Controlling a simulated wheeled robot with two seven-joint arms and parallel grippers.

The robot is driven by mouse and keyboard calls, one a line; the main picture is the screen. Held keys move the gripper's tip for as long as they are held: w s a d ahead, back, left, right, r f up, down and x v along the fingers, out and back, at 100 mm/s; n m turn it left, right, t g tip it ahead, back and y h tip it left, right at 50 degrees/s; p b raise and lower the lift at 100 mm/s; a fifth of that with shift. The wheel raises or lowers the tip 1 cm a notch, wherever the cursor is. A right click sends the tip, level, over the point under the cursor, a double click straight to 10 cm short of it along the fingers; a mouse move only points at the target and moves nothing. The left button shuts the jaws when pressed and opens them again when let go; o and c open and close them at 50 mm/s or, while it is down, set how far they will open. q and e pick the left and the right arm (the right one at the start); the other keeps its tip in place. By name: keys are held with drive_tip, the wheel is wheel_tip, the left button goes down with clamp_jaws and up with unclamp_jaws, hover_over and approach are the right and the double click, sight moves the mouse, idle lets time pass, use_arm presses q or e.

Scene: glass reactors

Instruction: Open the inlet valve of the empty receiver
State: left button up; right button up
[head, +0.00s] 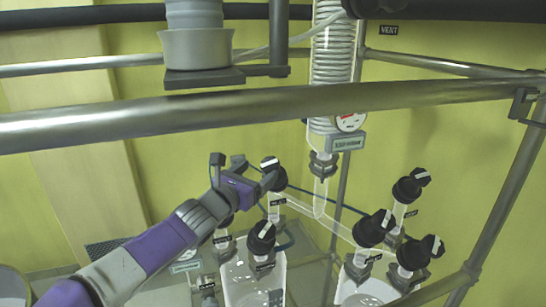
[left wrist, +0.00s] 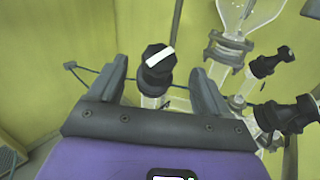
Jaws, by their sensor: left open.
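My left gripper (head: 255,171) is open, and its fingers also show in the left wrist view (left wrist: 158,68). A black valve knob with a white bar (left wrist: 157,61) shows between and just beyond the fingertips, with gaps on both sides. In the head view this knob (head: 270,163) tops a glass tube beside the gripper. Two glass receivers stand below: a left one (head: 238,281) and a right one (head: 349,287). I cannot tell for sure which is empty. Other black knobs sit above them (head: 261,237) (head: 369,230). My right gripper is not in view.
A thick metal rail (head: 270,110) crosses in front, above my arm. A coiled glass condenser (head: 333,50) hangs behind it. Glass tubing (head: 320,205) runs between the valves. More knobs (head: 408,189) (head: 413,254) stand at the right, near a frame post (head: 503,205).

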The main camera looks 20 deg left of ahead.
sight(269, 163)
use_arm(q)
drive_tip(key=shift+w+d, duration=0.15)
drive_tip(key=shift+w, duration=0.35)
drive_tip(key=p+x, duration=0.2)
drive_tip(key=x, duration=0.2)
drive_tip(key=shift+w+d+p, duration=0.1)
drive_tip(key=shift+w+p, duration=0.1)
drive_tip(key=shift+p, duration=0.15)
drive_tip(key=shift+w+d, duration=0.15)
drive_tip(key=shift+w, duration=0.5)
drive_tip(key=c, duration=1)
drive_tip(key=shift+o, duration=0.2)
